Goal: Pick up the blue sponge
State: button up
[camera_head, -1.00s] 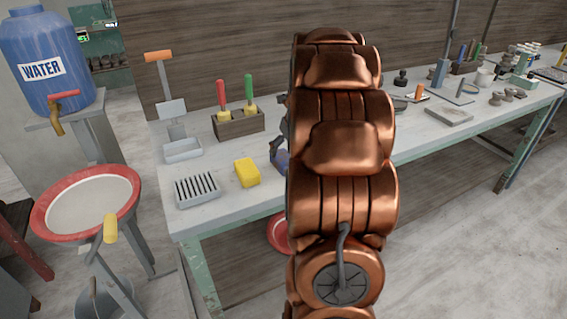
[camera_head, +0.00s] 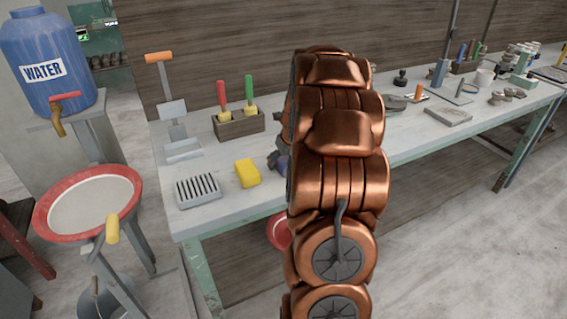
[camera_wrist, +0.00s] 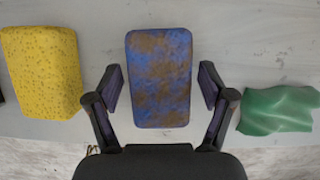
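The blue sponge (camera_wrist: 160,80) lies on the table in the wrist view. It is a rounded rectangle, blue with brown stains, its long side pointing away from me. My gripper (camera_wrist: 161,88) is open, with one finger to the left and one to the right of the sponge's near half. Gaps show between the fingers and the sponge; the height of the fingertips above the table is hard to tell. In the head view a small blue-purple patch (camera_head: 281,164) shows beside my arm, which hides most of that spot.
A yellow sponge (camera_wrist: 41,72) lies left of my gripper and a green cloth-like piece (camera_wrist: 278,110) lies close to its right. On the workbench (camera_head: 222,193) stand a slotted grey dish (camera_head: 198,190) and a wooden tool box (camera_head: 238,124). The bench's front edge is near.

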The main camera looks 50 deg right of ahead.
jog(key=c, duration=0.7)
jog(key=shift+r, duration=0.1)
jog(key=shift+c, duration=0.2)
jog(key=shift+r+b, duration=0.4)
jog(key=shift+r, duration=1.35)
jog(key=s+a+r+b, duration=0.1)
jog(key=s+a+b, duration=0.1)
jog(key=s, duration=1.3)
jog(key=shift+s+a+r, duration=0.2)
jog(key=shift+s+a, duration=0.15)
jog(key=shift+s, duration=0.05)
jog(key=o, duration=0.4)
jog(key=shift+c, duration=0.2)
jog(key=c, duration=0.5)
